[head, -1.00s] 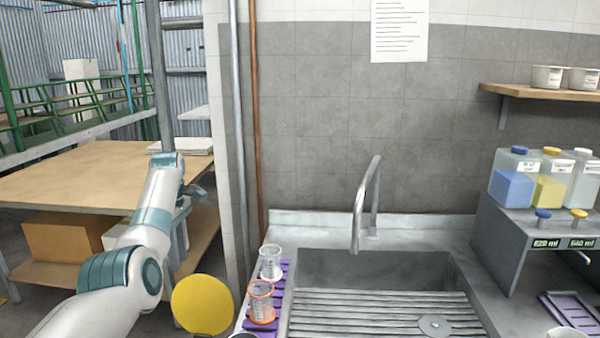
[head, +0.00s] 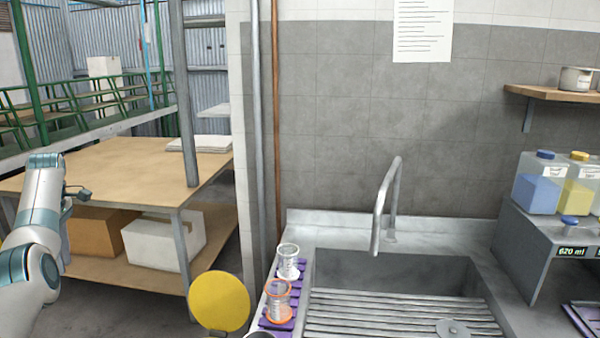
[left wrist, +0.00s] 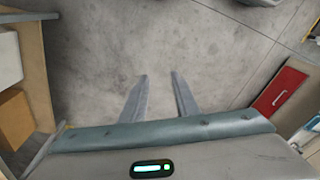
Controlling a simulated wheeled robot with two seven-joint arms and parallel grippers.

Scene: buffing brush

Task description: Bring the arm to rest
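My left arm comes in at the left edge of the head view, with the left gripper (head: 76,194) beside the wooden workbench and to the left of the sink. In the left wrist view the left gripper (left wrist: 160,77) has its two fingers apart, with nothing between them and bare concrete floor below. My right gripper is in neither view.
The workbench (head: 120,170) carries boxes on its lower shelf, including a white box (head: 160,240). A yellow disc (head: 219,302) stands by the sink (head: 400,272). Two clear cups, the nearer one orange-rimmed (head: 278,302), stand on a purple rack. A red panel (left wrist: 280,92) shows near the floor.

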